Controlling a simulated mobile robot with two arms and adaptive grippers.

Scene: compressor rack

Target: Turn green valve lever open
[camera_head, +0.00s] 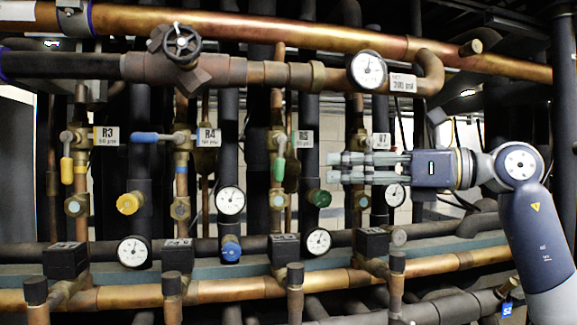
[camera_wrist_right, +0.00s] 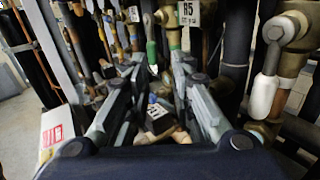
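The green valve lever (camera_head: 279,168) hangs straight down from its brass valve (camera_head: 277,138), beside the R5 tag (camera_head: 303,138). My right gripper (camera_head: 336,168) reaches in from the right, its fingers pointing left, and stops a short way right of the lever. In the right wrist view the fingers (camera_wrist_right: 158,62) are spread apart with nothing held between them. The green lever (camera_wrist_right: 151,50) shows there beyond the fingertips, roughly in line with the gap, and no contact is visible. My left gripper is not in view.
A yellow lever (camera_head: 66,168) hangs down at left and a blue lever (camera_head: 145,137) lies horizontal. A white lever (camera_wrist_right: 264,95) stands close right of my gripper in the wrist view. A green round knob (camera_head: 320,198) and gauges (camera_head: 230,200) sit below among the pipes.

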